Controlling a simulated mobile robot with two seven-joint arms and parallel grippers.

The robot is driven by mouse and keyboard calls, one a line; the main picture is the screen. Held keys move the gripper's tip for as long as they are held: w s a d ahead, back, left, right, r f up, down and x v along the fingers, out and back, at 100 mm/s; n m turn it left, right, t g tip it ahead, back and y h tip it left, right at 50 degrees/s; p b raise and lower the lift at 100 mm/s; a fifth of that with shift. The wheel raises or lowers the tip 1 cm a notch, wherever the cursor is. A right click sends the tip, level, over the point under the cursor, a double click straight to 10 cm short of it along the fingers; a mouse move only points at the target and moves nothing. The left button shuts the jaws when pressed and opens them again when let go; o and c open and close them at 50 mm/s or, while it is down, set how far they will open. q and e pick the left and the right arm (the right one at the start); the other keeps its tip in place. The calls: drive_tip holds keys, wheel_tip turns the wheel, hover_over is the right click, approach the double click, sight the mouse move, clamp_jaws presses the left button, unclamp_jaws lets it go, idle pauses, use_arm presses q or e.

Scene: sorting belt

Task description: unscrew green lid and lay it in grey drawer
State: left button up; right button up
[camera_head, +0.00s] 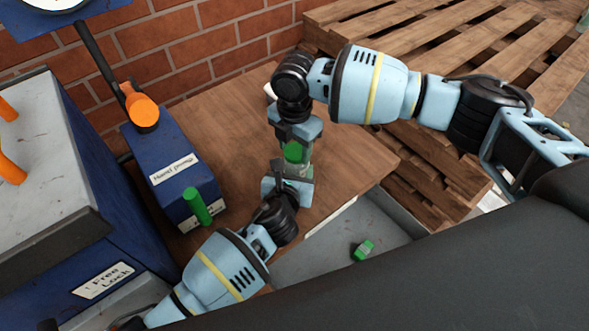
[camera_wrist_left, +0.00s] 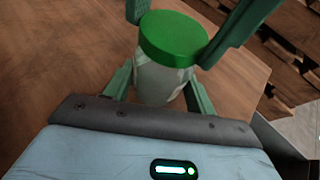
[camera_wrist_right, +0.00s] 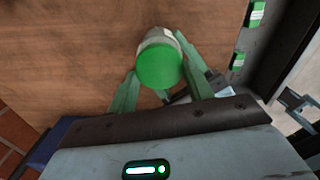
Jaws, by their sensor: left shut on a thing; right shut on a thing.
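A clear jar with a whitish look (camera_wrist_left: 163,82) stands between my two grippers over the wooden table. Its round green lid (camera_wrist_left: 172,38) sits on top, and it also shows in the head view (camera_head: 294,152) and the right wrist view (camera_wrist_right: 159,67). My left gripper (camera_head: 293,174) is shut on the jar's body from the near side. My right gripper (camera_head: 293,143) reaches in from the far side, its fingers shut on the lid's sides. The grey drawer (camera_head: 315,258) is open below the table's near edge, partly hidden by my left arm.
Small green-and-white things lie in the drawer, one in the head view (camera_head: 363,250). Wooden pallets (camera_head: 440,45) are at the back right. The tabletop (camera_head: 225,115) behind the pump is clear.

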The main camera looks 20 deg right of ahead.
drive_tip(key=c, duration=0.5)
drive_tip(key=n, duration=0.5)
drive_tip(key=shift+n, duration=0.3)
drive_tip(key=n, duration=0.5)
drive_tip(key=shift+w+r, duration=0.1)
drive_tip(key=shift+n, duration=0.4)
drive_tip(key=shift+a, duration=0.1)
drive_tip(key=n, duration=0.4)
drive_tip(key=shift+a+n, duration=0.1)
drive_tip(key=shift+n, duration=0.2)
